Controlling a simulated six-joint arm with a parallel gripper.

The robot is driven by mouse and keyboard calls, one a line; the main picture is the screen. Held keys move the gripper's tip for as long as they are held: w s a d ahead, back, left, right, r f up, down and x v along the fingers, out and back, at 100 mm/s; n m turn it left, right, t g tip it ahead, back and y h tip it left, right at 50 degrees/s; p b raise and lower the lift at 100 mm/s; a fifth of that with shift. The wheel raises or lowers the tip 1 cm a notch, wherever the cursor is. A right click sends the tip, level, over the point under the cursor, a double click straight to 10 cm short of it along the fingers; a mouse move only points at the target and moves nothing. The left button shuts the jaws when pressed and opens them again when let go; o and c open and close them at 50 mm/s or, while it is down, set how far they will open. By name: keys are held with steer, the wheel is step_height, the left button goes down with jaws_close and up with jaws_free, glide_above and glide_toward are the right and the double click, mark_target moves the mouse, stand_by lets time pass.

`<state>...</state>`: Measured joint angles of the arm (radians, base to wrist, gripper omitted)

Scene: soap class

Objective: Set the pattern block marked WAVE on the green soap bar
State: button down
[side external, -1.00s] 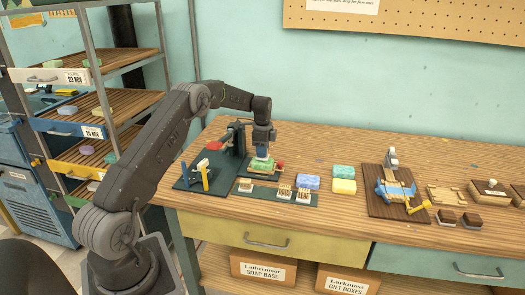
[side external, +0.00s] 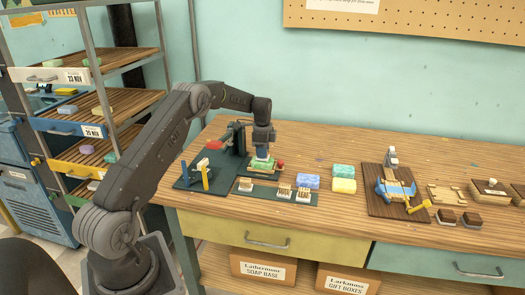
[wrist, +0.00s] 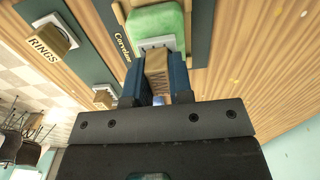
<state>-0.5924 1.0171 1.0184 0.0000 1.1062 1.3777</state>
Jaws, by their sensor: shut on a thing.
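My gripper (side external: 262,153) is shut on a pattern block (wrist: 156,64) of pale wood with a light grey plate at its end. The green soap bar (wrist: 163,20) lies right at the plate end of the block. In the side view the green soap bar (side external: 262,164) lies just under my gripper; whether the block touches it I cannot tell.
A dark rack on the table holds other blocks, among them RINGS (wrist: 50,42) and one at its right end (side external: 303,194). Blue (side external: 308,182), teal (side external: 343,170) and yellow (side external: 343,186) bars lie to the right. A dark press stand (side external: 238,140) is close on the left.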

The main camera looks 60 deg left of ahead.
steer(key=shift+f, duration=0.25)
stand_by(0.4)
steer(key=c, duration=0.5)
jaws_free()
steer(key=shift+r, duration=3)
